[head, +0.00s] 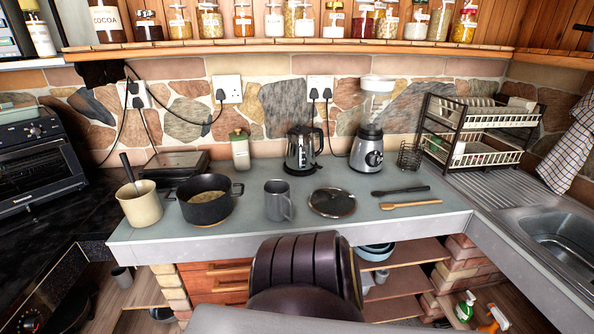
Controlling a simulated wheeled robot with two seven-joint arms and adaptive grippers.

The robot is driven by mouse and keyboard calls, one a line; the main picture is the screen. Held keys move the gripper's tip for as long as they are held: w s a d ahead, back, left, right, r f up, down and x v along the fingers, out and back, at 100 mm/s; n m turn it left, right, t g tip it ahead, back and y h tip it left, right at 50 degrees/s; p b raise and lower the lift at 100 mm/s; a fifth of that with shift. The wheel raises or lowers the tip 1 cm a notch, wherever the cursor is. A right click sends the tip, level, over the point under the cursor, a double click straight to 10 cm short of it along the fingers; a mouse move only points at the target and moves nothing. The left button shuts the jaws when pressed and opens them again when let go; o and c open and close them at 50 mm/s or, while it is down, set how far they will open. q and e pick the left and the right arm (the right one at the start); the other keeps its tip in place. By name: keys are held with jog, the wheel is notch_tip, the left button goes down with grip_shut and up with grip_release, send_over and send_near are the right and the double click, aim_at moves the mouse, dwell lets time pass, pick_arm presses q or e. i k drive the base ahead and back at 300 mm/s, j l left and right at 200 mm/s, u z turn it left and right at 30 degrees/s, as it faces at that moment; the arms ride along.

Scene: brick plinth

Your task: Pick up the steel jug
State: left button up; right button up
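The steel jug (278,201) is a plain grey metal cylinder with a handle on its right side. It stands upright on the grey-green counter (340,236), near the front edge. A black pot (207,211) with pale contents stands to its left, and a round glass lid (331,203) lies to its right, apart from it. Nothing hides the jug in the head view. Neither my left nor my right gripper shows in this view.
A cream utensil crock (141,206) stands left of the pot. A kettle (301,152) and blender (367,150) stand behind. A black utensil (400,190) and wooden spoon (411,204) lie right of the lid. A dark ribbed shape (302,268) fills the front middle.

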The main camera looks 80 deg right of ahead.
aim_at(278, 203)
jog(key=z, duration=2.5)
